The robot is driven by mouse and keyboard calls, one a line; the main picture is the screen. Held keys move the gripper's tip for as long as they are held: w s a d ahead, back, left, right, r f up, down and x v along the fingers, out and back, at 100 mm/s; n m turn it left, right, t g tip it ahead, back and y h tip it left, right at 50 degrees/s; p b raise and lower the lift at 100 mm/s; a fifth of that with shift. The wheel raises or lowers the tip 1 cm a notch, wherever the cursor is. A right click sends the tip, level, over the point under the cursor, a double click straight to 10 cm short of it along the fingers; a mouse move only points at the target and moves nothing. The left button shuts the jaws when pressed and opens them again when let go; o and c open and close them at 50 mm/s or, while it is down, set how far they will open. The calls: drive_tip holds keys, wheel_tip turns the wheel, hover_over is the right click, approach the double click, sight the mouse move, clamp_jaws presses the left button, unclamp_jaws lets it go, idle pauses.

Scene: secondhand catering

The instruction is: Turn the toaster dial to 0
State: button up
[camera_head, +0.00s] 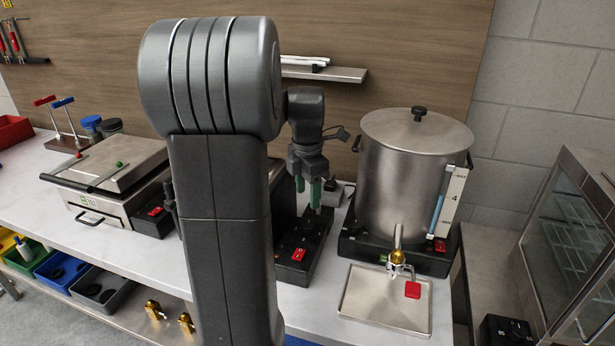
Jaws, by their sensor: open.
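My gripper (307,189) points down with its two green fingers apart and nothing between them. It is above the back of a black appliance (312,238), left of the steel urn. This appliance has a red switch (298,254) on its front and small red marks near it. My arm hides its left part, so I cannot tell for sure that it is the toaster. I cannot make out a toaster dial or its setting. I cannot tell whether the fingers touch anything.
A steel urn (396,170) with a tap stands to the right, behind a drip tray (370,300). A contact grill (112,165) sits at left. A glass-fronted cabinet (575,250) is far right, near a black knob box (503,330). A wall shelf (340,74) hangs behind my gripper.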

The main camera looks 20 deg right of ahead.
wheel_tip(320, 180, up, 5)
hover_over(308, 224)
drive_tip(key=shift+a+f, duration=0.1)
drive_tip(key=shift+f, duration=0.1)
idle(0.3)
wheel_tip(308, 224, down, 14)
drive_tip(key=shift+r, duration=0.1)
idle(0.5)
